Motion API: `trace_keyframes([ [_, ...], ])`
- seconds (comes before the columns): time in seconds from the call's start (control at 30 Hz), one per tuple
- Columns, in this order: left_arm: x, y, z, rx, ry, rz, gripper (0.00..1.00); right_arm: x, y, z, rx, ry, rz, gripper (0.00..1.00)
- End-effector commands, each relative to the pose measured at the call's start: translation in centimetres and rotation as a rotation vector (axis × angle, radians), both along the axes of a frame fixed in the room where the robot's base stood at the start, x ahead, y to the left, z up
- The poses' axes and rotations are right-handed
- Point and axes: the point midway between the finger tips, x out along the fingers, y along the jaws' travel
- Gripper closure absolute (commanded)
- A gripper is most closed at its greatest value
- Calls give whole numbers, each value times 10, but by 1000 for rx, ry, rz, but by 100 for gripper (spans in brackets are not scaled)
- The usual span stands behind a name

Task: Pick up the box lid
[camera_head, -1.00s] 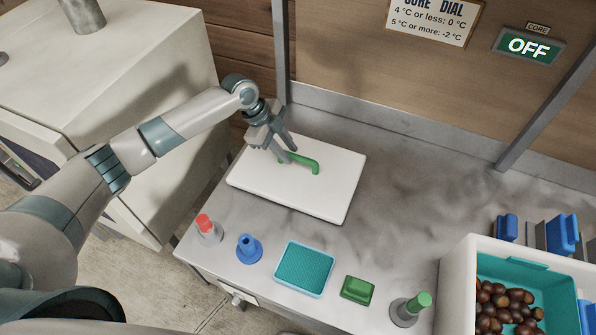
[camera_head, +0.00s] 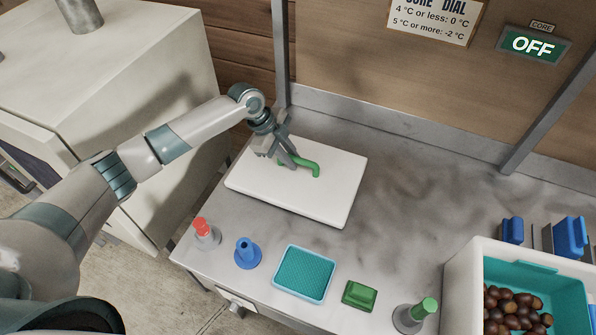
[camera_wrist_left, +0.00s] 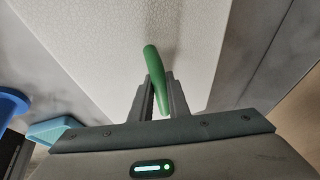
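The white box lid (camera_head: 325,192) lies flat at the back left of the bench, with a green bar handle (camera_head: 314,168) on top. It also shows as a pale textured sheet in the left wrist view (camera_wrist_left: 105,50). My left gripper (camera_head: 291,162) is down at the handle's left part. The fingers hide part of the handle. My right gripper is not in view.
Along the front edge stand a red-topped grey piece (camera_head: 205,234), a blue cone-shaped piece (camera_head: 247,254), a teal tray (camera_head: 304,272), a green block (camera_head: 359,294) and a green-handled grey piece (camera_head: 414,315). A white crate (camera_head: 463,275) with chestnuts is at right. The bench's middle is clear.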

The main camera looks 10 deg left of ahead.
Motion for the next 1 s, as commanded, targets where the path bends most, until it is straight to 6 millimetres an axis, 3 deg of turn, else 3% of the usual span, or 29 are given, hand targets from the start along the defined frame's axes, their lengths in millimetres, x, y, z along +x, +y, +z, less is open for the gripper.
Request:
trace_keyframes([
  [0.47, 1, 0, 6, 0, -3, -1, 100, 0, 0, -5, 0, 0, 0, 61],
  [0.73, 1, 0, 39, -1, -6, -2, 100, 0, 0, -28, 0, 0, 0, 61],
  [1.0, 0, -55, 69, -3, -5, -6, 100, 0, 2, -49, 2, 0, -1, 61],
])
